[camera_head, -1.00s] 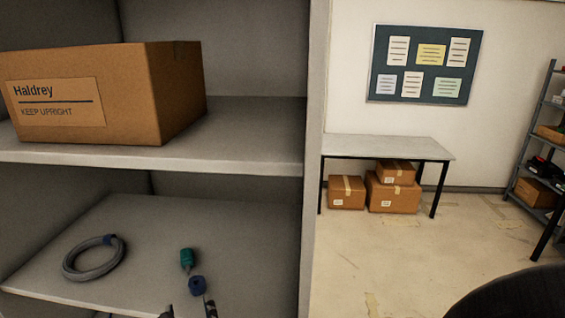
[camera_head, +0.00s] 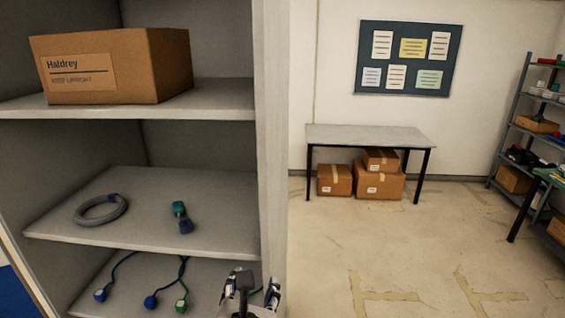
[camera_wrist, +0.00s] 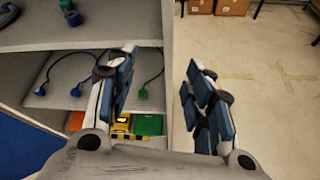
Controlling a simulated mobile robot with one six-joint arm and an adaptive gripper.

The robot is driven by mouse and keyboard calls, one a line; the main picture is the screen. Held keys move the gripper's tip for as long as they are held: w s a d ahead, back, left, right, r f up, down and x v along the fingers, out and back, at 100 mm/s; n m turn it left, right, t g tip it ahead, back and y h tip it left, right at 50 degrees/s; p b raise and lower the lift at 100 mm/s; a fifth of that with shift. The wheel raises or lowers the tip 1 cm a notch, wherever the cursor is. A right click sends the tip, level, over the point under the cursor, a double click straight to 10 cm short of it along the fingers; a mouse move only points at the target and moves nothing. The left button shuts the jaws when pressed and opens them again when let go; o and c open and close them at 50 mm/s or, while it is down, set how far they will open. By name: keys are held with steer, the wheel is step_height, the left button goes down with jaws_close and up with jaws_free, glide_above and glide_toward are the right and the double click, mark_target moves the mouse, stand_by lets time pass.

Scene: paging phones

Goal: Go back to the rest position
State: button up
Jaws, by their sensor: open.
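My gripper (camera_head: 250,292) shows at the bottom of the head view, in front of the right side of the shelf unit. In the wrist view its two fingers (camera_wrist: 162,72) are spread apart with nothing between them. A teal piece (camera_head: 178,208) and a dark blue piece (camera_head: 185,226) lie end to end on the middle shelf (camera_head: 140,235), clear of my gripper; I cannot tell if they are joined. A grey coiled ring (camera_head: 101,209) lies left of them.
A Haldrey carton (camera_head: 110,65) stands on the upper shelf. Blue and green corded plugs (camera_head: 150,301) lie on the lower shelf. The shelf's side panel (camera_head: 270,150) is close to my gripper. Open floor (camera_head: 400,240) lies right, before a table (camera_head: 368,135) with cartons beneath.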

steer(key=s+d+f+m+g+h+b, duration=0.2)
steer(key=s+d+m, duration=0.1)
steer(key=d+m, duration=0.4)
steer(key=s+d+f+m+g+h+b, duration=0.2)
steer(key=d+m, duration=0.3)
steer(key=d, duration=0.3)
steer(key=s+d+f+m+g+h+b, duration=0.2)
steer(key=s+d+m+b, duration=0.1)
steer(key=d+m, duration=0.4)
steer(key=s+a+f+m+g+y+b, duration=0.2)
steer(key=s+f+m+y+b, duration=0.3)
steer(key=s+m, duration=0.5)
steer(key=f+m+y, duration=0.1)
steer(key=m, duration=0.2)
steer(key=shift+s+f+m+g+b, duration=0.2)
steer(key=shift+s+m+g+b, duration=0.1)
steer(key=shift+b, duration=0.1)
